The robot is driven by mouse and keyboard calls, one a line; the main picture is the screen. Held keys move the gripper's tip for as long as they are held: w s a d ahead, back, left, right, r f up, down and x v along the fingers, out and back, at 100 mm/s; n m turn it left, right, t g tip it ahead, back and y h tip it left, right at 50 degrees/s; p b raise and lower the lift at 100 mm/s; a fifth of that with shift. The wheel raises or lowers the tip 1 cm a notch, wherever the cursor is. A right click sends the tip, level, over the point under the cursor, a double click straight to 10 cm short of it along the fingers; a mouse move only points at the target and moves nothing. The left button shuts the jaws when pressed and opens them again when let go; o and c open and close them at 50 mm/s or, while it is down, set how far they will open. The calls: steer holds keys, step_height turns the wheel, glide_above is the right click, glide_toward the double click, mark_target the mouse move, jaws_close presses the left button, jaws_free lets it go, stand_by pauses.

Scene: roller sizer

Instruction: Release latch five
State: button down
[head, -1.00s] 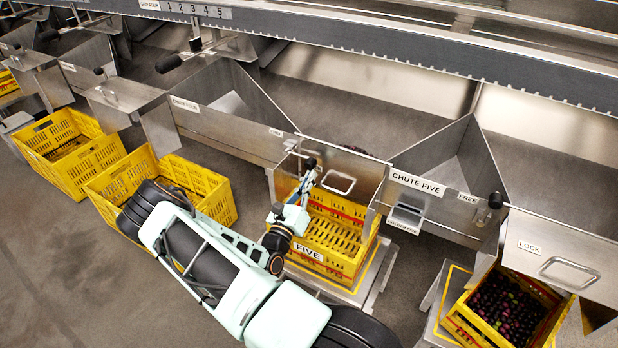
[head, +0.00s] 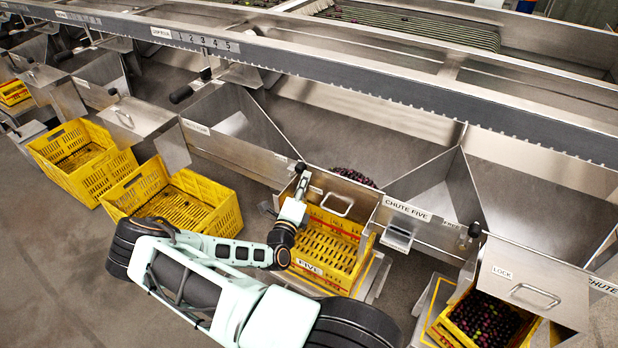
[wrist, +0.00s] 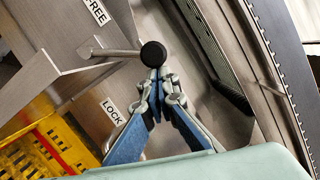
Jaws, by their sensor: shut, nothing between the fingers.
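Latch five is a metal lever with a black ball knob (head: 300,167), at the left end of the gate (head: 345,192) above the crate marked FIVE (head: 340,233). In the wrist view its knob (wrist: 153,54) stands at the end of a bare rod, between a FREE label (wrist: 96,10) and a LOCK label (wrist: 112,108). My gripper (wrist: 158,73) is shut and empty, with its blue-grey fingertips right at the knob's lower edge. I cannot tell whether they touch it. In the head view my gripper (head: 298,190) is just below the knob.
Dark fruit (head: 353,177) lies behind gate five. The CHUTE FIVE sign (head: 407,210) is right of the gate. Another latch knob (head: 474,229) and a crate of fruit (head: 488,315) are farther right. Yellow crates (head: 178,200) stand left. The grey floor at lower left is free.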

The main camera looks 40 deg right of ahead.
mark_target(301, 165)
steer(key=w+r+n+p, duration=0.1)
steer(key=w+a+r+n+p, duration=0.1)
steer(key=n, duration=0.1)
steer(key=shift+r+y, duration=0.25)
steer(key=shift+y, duration=0.05)
steer(key=shift+w+a+r+n+g+p, duration=0.1)
steer(key=shift+w+a+r+n+p, duration=0.1)
steer(key=shift+w+n+p, duration=0.3)
steer(key=shift+w+a+r+n+g+p, duration=0.1)
steer(key=shift+w+a+r+n+p, duration=0.2)
steer(key=shift+w, duration=0.3)
steer(key=shift+w+a+r+n+g+p, duration=0.1)
steer(key=shift+w+r+n+p, duration=0.05)
steer(key=shift+w+n+p, duration=0.35)
steer(key=shift+w+r+y, duration=0.1)
steer(key=shift+w+y, duration=0.1)
steer(key=shift+y, duration=0.1)
steer(key=shift+a, duration=0.1)
